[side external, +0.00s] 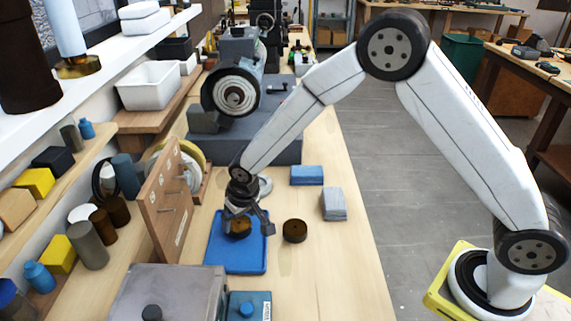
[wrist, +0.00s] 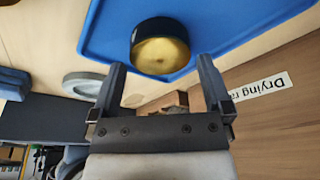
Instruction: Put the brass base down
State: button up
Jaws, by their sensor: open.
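The brass base (side external: 240,229), a short round piece with a dark side and a brass-coloured face, is on the blue tray (side external: 222,257). My gripper (side external: 246,224) is just above it with its jaws open. In the wrist view, the brass base (wrist: 160,55) shows beyond and between the two spread fingers (wrist: 161,72), with the blue tray (wrist: 225,35) around most of it. Neither finger appears to touch it. The fingers partly hide the base in the side view.
A similar dark brown round piece (side external: 294,231) stands on the bench right of the tray. Blue (side external: 307,175) and grey-blue (side external: 333,204) blocks lie behind it. A wooden rack (side external: 165,212) stands close left of the tray, and a grey box (side external: 170,293) in front. Bench is clear at front right.

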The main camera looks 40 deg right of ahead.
jog(key=v, duration=1.1)
jog(key=shift+r, duration=0.15)
jog(key=shift+s, duration=0.1)
dwell(0.3)
jog(key=s+d+f, duration=0.2)
jog(key=s+d, duration=1.1)
jog(key=s, duration=0.4)
jog(key=shift+s+d+f, duration=0.2)
jog(key=shift+s+d, duration=0.1)
jog(key=shift+d, duration=0.1)
